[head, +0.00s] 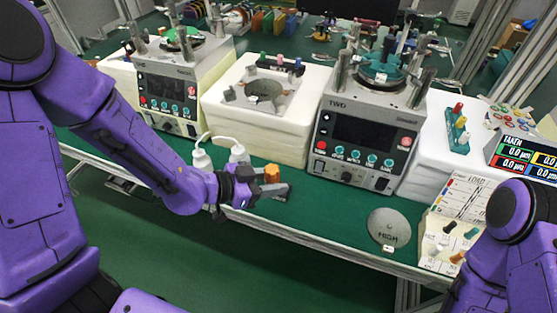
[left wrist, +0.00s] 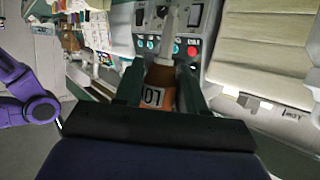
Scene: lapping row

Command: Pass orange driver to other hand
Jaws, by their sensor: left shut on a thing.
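The orange driver (head: 271,173) is between the fingers of my left gripper (head: 274,184), near the front edge of the green bench. In the left wrist view the driver (left wrist: 160,77) stands between the two dark fingers, with a white label with black letters facing the camera. The left gripper is shut on it. Its lower part is hidden by the gripper. My right arm shows at the right edge of the head view, but its gripper is out of the picture.
Two white bottles (head: 202,160) stand just behind my left gripper. The machine marked TWO (head: 362,140) is to its right, and a round grey HIGH plate (head: 388,228) lies near the front edge.

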